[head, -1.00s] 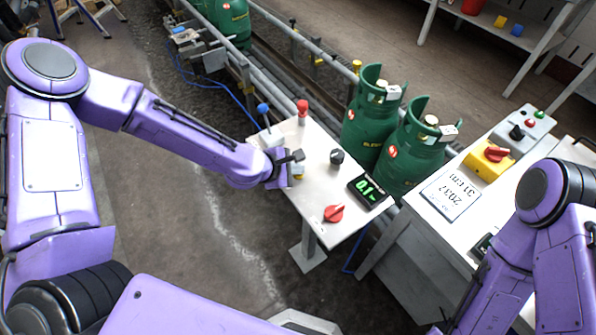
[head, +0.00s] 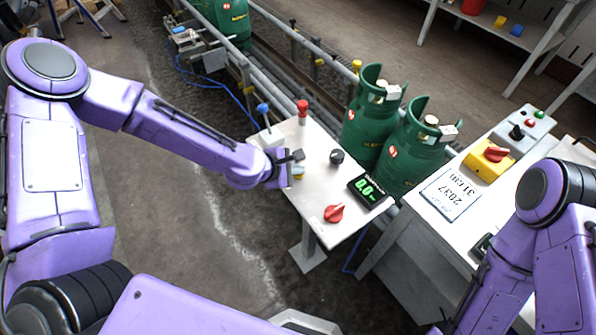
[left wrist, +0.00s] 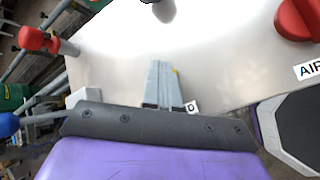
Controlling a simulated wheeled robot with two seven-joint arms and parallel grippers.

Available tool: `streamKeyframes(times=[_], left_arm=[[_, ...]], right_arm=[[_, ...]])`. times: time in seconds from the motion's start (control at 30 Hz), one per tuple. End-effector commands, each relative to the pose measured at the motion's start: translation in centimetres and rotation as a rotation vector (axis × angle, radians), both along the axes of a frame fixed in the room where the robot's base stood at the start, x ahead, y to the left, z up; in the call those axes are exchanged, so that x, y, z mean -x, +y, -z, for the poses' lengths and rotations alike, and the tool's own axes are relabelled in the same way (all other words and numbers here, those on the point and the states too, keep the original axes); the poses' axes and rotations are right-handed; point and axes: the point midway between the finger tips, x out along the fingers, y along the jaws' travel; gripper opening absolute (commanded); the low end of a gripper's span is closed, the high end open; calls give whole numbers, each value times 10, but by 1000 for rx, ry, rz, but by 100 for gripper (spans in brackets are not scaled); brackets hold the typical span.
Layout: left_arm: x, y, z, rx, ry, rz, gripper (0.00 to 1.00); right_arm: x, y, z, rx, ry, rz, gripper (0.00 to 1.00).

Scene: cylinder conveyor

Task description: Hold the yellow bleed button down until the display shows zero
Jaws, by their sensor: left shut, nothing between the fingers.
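The yellow bleed button (head: 298,177) is on the pale panel (head: 318,180), mostly hidden by my left gripper. My left gripper (head: 293,171) is shut and empty, with its tips at the button. In the left wrist view the closed fingers (left wrist: 162,82) point down at the panel, and a sliver of yellow (left wrist: 176,71) shows beside their tips. Whether the button is pressed in is hidden. The black display (head: 368,189) at the panel's right corner reads 0.0 in green. My right arm shows at the right, but its gripper is out of view.
The panel also carries a red knob (head: 334,213), a black knob (head: 337,157), a red-topped post (head: 302,110) and a blue-topped lever (head: 264,110). Green cylinders (head: 405,150) stand behind it. A bench with a yellow switch box (head: 489,161) is at the right.

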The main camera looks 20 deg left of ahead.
Motion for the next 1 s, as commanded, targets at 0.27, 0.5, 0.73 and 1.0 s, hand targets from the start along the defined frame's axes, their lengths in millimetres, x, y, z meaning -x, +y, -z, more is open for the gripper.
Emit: streamKeyframes(times=[0.27, 0.5, 0.73, 1.0], left_arm=[[0, 0, 1, -1, 1, 0, 0], [0, 0, 1, 0, 2, -1, 0], [0, 0, -6, 0, 2, -1, 0], [0, 0, -19, -1, 0, 1, 0]], right_arm=[[0, 0, 0, 0, 0, 0, 0], [0, 0, 0, 0, 0, 0, 0], [0, 0, -6, 0, 0, 0, 0], [0, 0, -18, 0, 0, 0, 0]])
